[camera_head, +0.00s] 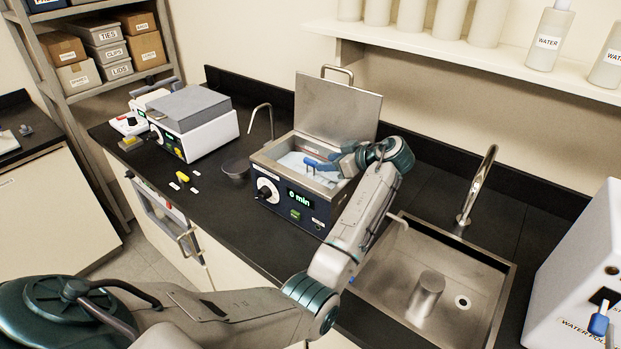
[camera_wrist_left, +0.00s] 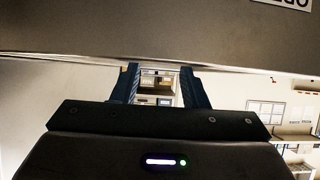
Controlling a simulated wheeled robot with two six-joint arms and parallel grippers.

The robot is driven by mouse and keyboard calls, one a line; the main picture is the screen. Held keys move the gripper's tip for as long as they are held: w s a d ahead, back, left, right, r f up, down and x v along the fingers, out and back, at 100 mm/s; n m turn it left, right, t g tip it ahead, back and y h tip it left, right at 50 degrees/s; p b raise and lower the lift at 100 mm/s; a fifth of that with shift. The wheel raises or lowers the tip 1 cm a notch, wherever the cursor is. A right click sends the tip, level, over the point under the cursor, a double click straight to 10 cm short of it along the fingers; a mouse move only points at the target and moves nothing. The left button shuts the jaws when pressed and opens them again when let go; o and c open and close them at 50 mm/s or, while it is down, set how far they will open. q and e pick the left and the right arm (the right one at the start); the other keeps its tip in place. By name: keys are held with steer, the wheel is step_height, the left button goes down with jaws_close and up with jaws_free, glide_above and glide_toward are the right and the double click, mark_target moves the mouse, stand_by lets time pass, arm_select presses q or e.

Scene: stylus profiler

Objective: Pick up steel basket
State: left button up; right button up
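The bath (camera_head: 288,218) is a dark box with a knob and a "0 min" display, holding pale liquid. Its steel lid (camera_head: 335,112) stands open. I cannot clearly make out a steel basket; any basket in the bath is partly hidden by my gripper and the rim. My left gripper (camera_head: 316,164) reaches over the bath opening, with its blue fingers low over the liquid. In the left wrist view the fingers (camera_wrist_left: 159,75) stand apart with nothing visible between them. A grey surface (camera_wrist_left: 150,28) fills the top of that view. My right gripper is out of view.
A sink (camera_head: 390,275) with a steel cylinder (camera_head: 427,292) and a tap (camera_head: 478,185) lies right of the bath. A white instrument (camera_head: 200,125) stands left. A shelf (camera_head: 470,50) with bottles hangs above.

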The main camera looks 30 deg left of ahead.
mark_target(316, 162)
arm_select(q)
steer(key=a+p, duration=0.2)
steer(key=shift+w+a+f+p, duration=0.1)
steer(key=shift+a+f+p, duration=0.15)
steer(key=shift+f+p, duration=0.1)
steer(key=shift+p+x, duration=0.45)
steer(key=shift+x, duration=0.6)
steer(key=shift+a+f, duration=0.2)
steer(key=shift+a, duration=0.05)
steer(key=shift+f, duration=0.1)
steer(key=shift+d, duration=0.15)
steer(key=shift+c, duration=0.9)
steer(key=c, duration=0.7)
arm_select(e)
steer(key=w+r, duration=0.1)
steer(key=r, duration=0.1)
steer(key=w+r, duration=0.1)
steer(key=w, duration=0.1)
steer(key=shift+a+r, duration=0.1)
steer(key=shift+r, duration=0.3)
